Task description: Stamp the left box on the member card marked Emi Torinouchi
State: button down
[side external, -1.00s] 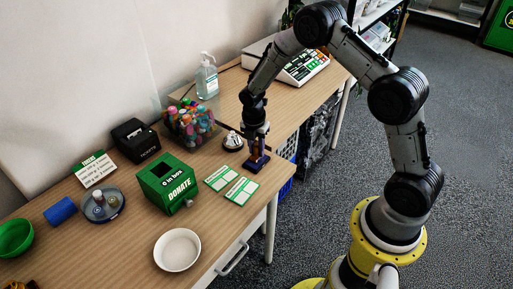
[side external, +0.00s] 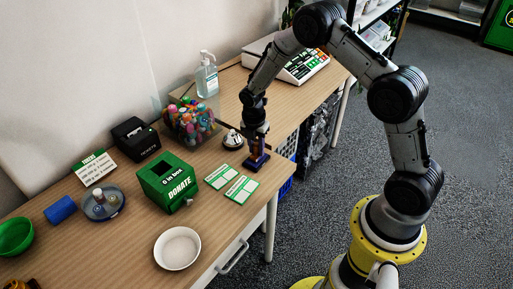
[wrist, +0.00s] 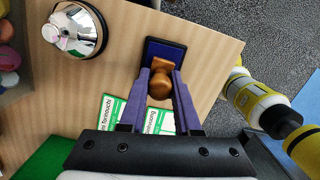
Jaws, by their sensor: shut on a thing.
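My gripper (wrist: 162,78) is shut on the wooden handle of a stamp (wrist: 160,88), its purple fingers on either side. The stamp is over or on a dark blue ink pad (wrist: 166,50); whether its underside touches is hidden. The side view shows my gripper (side external: 256,146) low over the pad (side external: 256,163). The card whose visible lettering ends in "Torinouchi" (wrist: 109,111) lies left of my fingers in the wrist view, partly hidden; it is the card nearer the wall (side external: 221,176) in the side view. A second member card (wrist: 158,121) lies beside it. Their boxes are too small to read.
A silver bell (wrist: 75,30) stands close to the ink pad. A green donation box (side external: 168,184) is left of the cards, and a jar of colourful items (side external: 190,121) stands behind. A white bowl (side external: 177,249) is near the front edge. The table's edge is close to the pad.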

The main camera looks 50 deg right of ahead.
jog(key=shift+f, duration=0.1)
jog(key=shift+r, duration=3.55)
jog(key=shift+w+r+m, duration=0.1)
jog(key=shift+m, duration=0.3)
jog(key=w+a+f, duration=0.1)
jog(key=w+a, duration=0.1)
jog(key=a, duration=0.5)
jog(key=w+a+f, duration=0.1)
jog(key=w+a, duration=0.1)
jog(key=a, duration=0.6)
jog(key=shift+n, duration=0.4)
jog(key=shift+s+d+f, duration=0.1)
jog(key=shift+s+f, duration=0.05)
jog(key=shift+f, duration=1.25)
jog(key=shift+s+f, duration=0.15)
jog(key=shift+f, duration=1.25)
jog(key=shift+f, duration=0.6)
jog(key=shift+r, duration=0.1)
